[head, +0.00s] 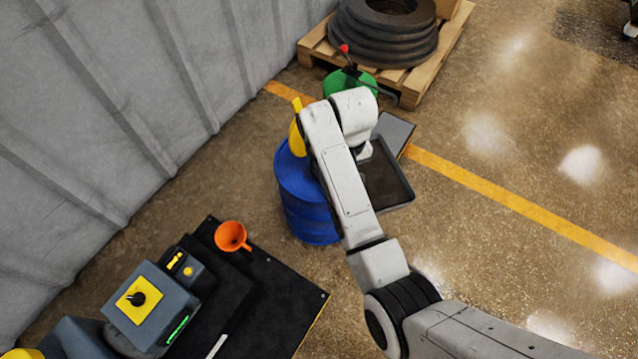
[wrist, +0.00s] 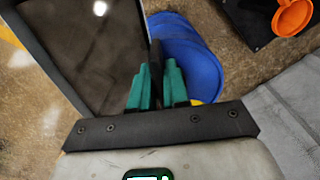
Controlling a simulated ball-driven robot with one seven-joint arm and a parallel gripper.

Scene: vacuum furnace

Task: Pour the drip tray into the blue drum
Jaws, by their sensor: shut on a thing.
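The drip tray (head: 388,183) is a dark, shallow rectangular pan just right of the blue drum (head: 308,213) in the head view. In the wrist view the tray (wrist: 92,50) fills the upper left, with a smooth dark brown inside and a grey wall. My gripper (wrist: 157,75) has green fingers shut on a dark part at the tray's edge beside the drum. The drum (wrist: 190,58) lies just behind and right of the fingers there. In the head view my arm hides the fingers and part of the tray. I cannot tell the tray's exact height or tilt.
A yellow object (head: 296,130) shows at the drum's far top edge. A green can (head: 350,78) and a pallet (head: 445,62) with stacked dark rings (head: 385,38) stand behind. An orange funnel (head: 231,236) sits on a black platform (head: 285,290) at front left. Floor at right is clear.

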